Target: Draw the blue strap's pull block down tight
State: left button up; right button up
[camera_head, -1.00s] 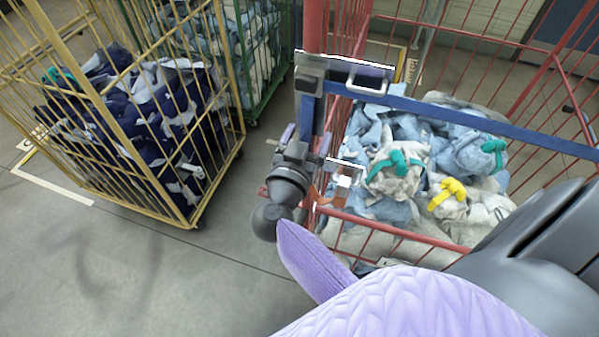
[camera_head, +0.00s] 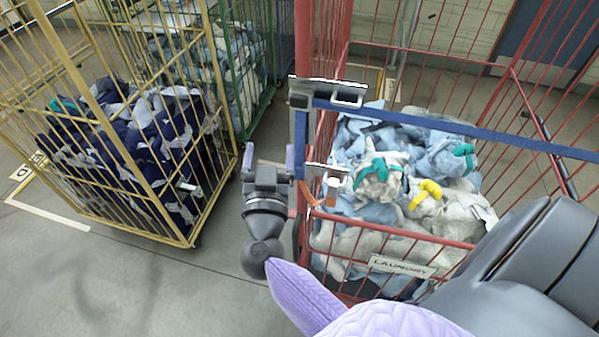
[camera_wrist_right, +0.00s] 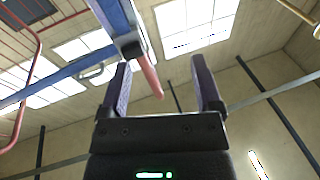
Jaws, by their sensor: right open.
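The blue strap (camera_head: 450,134) runs across the red cage from the right to a dark buckle (camera_head: 303,98) at its front-left post. Its blue tail (camera_head: 300,145) hangs from there. A small orange piece (camera_head: 332,191), possibly the pull block, shows near the tail's lower end; I cannot be sure. My right gripper (camera_head: 268,158) points up just left of the tail, open. In the right wrist view the open fingers (camera_wrist_right: 162,85) have clear space between them. The strap (camera_wrist_right: 112,18), a dark block (camera_wrist_right: 130,46) and a reddish strip (camera_wrist_right: 150,77) show beyond the left finger. My left gripper is out of view.
The red cage (camera_head: 390,233) holds blue and white laundry bags with teal and yellow ties. A yellow cage (camera_head: 165,232) of dark blue bags stands at the left, a green cage (camera_head: 272,80) behind it. Bare floor lies between the cages and my arm.

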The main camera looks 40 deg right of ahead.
jog(key=a+r+n+t+y, duration=0.2)
jog(key=a+n+t+y, duration=0.3)
jog(key=a+n+y, duration=0.5)
jog(key=s+a+f+n+g+y, duration=0.2)
jog(key=s+f+n+g+y, duration=0.15)
jog(key=f+g+y, duration=0.35)
pick_arm(q)
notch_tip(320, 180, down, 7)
jog(key=b, duration=0.7)
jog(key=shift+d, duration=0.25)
pick_arm(e)
jog(key=s+d+f+m+g+h, duration=0.1)
jog(key=s+f+g, duration=0.4)
jog(key=f, duration=0.7)
jog(key=s+d+f+m+g+h, duration=0.2)
jog(key=s+d+f+g, duration=0.3)
jog(key=f, duration=0.8)
jog(key=s+d+h, duration=0.1)
jog(key=s, duration=0.2)
jog(key=shift+s+f+g+h, duration=0.3)
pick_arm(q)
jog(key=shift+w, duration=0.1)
